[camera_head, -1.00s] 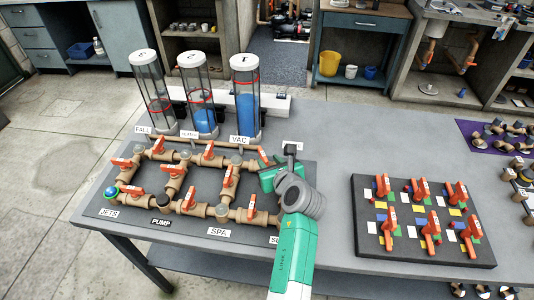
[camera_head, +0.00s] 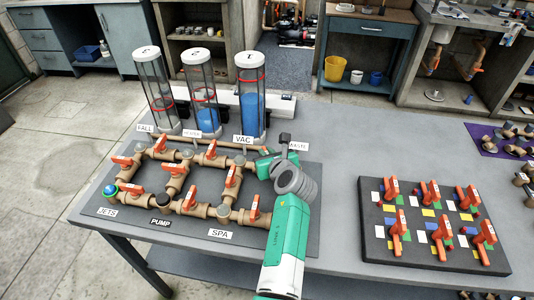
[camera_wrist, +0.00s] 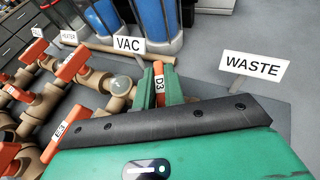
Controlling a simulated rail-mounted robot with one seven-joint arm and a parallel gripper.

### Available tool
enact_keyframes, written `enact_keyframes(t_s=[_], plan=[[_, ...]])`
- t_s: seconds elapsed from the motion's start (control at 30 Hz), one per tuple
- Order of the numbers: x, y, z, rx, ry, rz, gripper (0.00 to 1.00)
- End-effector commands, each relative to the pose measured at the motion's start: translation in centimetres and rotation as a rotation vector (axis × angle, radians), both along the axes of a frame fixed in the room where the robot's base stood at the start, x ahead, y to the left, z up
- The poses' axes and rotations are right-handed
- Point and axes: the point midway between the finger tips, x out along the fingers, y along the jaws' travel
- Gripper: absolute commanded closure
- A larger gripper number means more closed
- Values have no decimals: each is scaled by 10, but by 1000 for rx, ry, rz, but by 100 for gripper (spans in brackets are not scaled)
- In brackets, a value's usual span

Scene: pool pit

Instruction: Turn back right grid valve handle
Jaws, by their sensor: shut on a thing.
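The pipe grid (camera_head: 196,209) of tan pipes with orange valve handles lies on a dark mat at the left of the table. My gripper (camera_head: 264,158) is at the grid's back right corner, near the VAC and WASTE signs. In the wrist view my gripper (camera_wrist: 159,88) has its green fingers closed on either side of an orange handle marked D3 (camera_wrist: 159,77). The handle's lower part and its valve body are hidden behind the gripper body. In the head view my gripper and arm cover most of this handle.
An orange handle (camera_wrist: 55,135) stands to the left in the wrist view. The WASTE sign (camera_wrist: 252,67) stands close on the right. Clear tubes (camera_head: 251,97) stand behind the grid. A board with several orange valves (camera_head: 433,219) lies on the right, with bare table between.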

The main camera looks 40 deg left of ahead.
Motion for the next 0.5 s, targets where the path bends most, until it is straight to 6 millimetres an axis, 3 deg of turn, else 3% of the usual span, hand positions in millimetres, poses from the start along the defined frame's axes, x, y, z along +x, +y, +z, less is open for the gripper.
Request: enact_keyframes(t_s=[0.5], plan=[[-1,2,12,-6,8,-236,100]])
